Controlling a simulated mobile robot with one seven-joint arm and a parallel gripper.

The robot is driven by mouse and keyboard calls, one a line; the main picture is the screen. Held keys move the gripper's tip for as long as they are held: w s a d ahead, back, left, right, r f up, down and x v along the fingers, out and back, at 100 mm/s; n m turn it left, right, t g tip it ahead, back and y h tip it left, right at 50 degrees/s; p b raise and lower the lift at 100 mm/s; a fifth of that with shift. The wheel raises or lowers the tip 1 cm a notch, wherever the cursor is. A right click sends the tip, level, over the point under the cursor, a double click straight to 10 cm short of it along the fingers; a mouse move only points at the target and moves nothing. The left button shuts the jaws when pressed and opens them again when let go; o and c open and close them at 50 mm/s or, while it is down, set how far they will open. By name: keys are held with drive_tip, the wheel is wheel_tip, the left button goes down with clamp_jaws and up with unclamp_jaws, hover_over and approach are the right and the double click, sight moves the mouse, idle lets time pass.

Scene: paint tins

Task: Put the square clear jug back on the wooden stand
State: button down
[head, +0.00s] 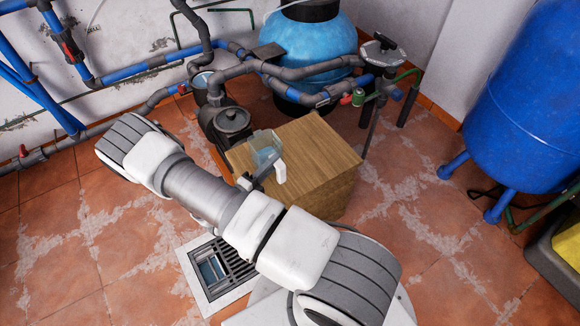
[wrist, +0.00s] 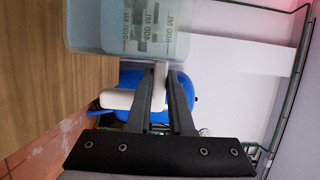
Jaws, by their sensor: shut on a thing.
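The square clear jug (head: 265,147) has a white handle (head: 280,173) and shows over the left part of the wooden stand's top (head: 318,158). In the wrist view the jug (wrist: 128,28) is bluish and see-through with printed volume marks. My gripper (wrist: 161,92) is shut on the white handle, which passes between its two dark fingers. In the head view my gripper (head: 271,163) is partly hidden by my arm. The wood (wrist: 40,65) fills the left of the wrist view beside the jug. I cannot tell whether the jug's base touches it.
A blue round tank (head: 310,45) with grey pipes stands behind the stand. A grey pump (head: 232,122) is close at its left. A large blue tank (head: 530,90) stands at the right. A floor drain (head: 215,270) lies in front. Tiled floor is open right of the stand.

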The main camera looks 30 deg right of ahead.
sight(283, 159)
drive_tip(key=shift+w+a+f+b, duration=0.1)
drive_tip(key=shift+f+b, duration=0.1)
drive_tip(key=shift+f, duration=0.45)
drive_tip(key=shift+w+a+f+b, duration=0.1)
drive_tip(key=shift+w+f+b, duration=0.1)
drive_tip(key=shift+f, duration=0.45)
drive_tip(key=shift+w+f+b, duration=0.1)
drive_tip(key=shift+f+b, duration=0.1)
drive_tip(key=shift+f, duration=0.45)
drive_tip(key=shift+f, duration=0.2)
drive_tip(key=c, duration=0.8)
unclamp_jaws()
drive_tip(key=shift+s, duration=0.1)
